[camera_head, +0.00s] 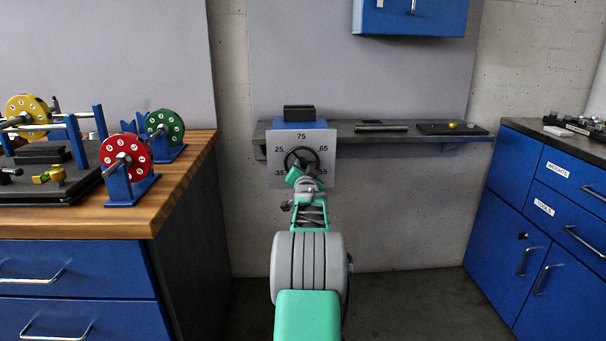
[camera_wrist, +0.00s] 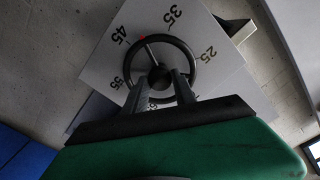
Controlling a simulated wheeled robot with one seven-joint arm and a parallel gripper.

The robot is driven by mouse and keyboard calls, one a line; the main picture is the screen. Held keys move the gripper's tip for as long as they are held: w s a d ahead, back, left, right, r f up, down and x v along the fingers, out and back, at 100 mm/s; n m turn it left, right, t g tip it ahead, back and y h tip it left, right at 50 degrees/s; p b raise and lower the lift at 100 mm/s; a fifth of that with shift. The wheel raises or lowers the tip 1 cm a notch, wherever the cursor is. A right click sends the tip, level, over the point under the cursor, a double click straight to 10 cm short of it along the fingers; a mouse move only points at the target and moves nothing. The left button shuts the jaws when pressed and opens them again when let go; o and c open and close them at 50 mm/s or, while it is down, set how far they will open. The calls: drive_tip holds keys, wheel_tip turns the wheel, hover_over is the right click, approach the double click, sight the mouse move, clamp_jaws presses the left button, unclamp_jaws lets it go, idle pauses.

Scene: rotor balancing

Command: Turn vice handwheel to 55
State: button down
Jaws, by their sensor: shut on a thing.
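The vice handwheel (camera_head: 302,150) is a dark ring in front of a pale number plate (camera_head: 279,177) below the wall shelf. In the wrist view the handwheel (camera_wrist: 194,57) shows a hub and a spoke running toward a small red mark at the rim. The red mark (camera_wrist: 141,38) lies between 45 and 35, closer to 45. The 55 lies further around, beside the left finger. My gripper (camera_wrist: 159,78) is shut on the handwheel, with fingers either side of its hub. In the head view my gripper (camera_head: 300,176) covers the wheel's lower part and the plate's bottom.
A blue block with a dark top (camera_head: 299,121) sits on the shelf (camera_head: 345,131) above the plate. A wooden bench (camera_head: 181,165) with coloured rotors stands left. Blue drawers (camera_head: 530,200) stand right. A blue wall cabinet (camera_head: 440,18) hangs above.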

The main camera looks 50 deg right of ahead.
drive_tip(key=n+b, duration=0.1)
drive_tip(key=n, duration=0.3)
drive_tip(key=shift+a+f+n+b, duration=0.1)
drive_tip(key=shift+n+b, duration=0.2)
drive_tip(key=shift+b, duration=0.1)
drive_tip(key=n+b, duration=0.1)
drive_tip(key=n, duration=0.2)
drive_tip(key=shift+n, duration=0.3)
drive_tip(key=n+b, duration=0.1)
drive_tip(key=n, duration=0.3)
drive_tip(key=shift+n+b, duration=0.65)
drive_tip(key=shift+n, duration=1.45)
drive_tip(key=c, duration=1)
unclamp_jaws()
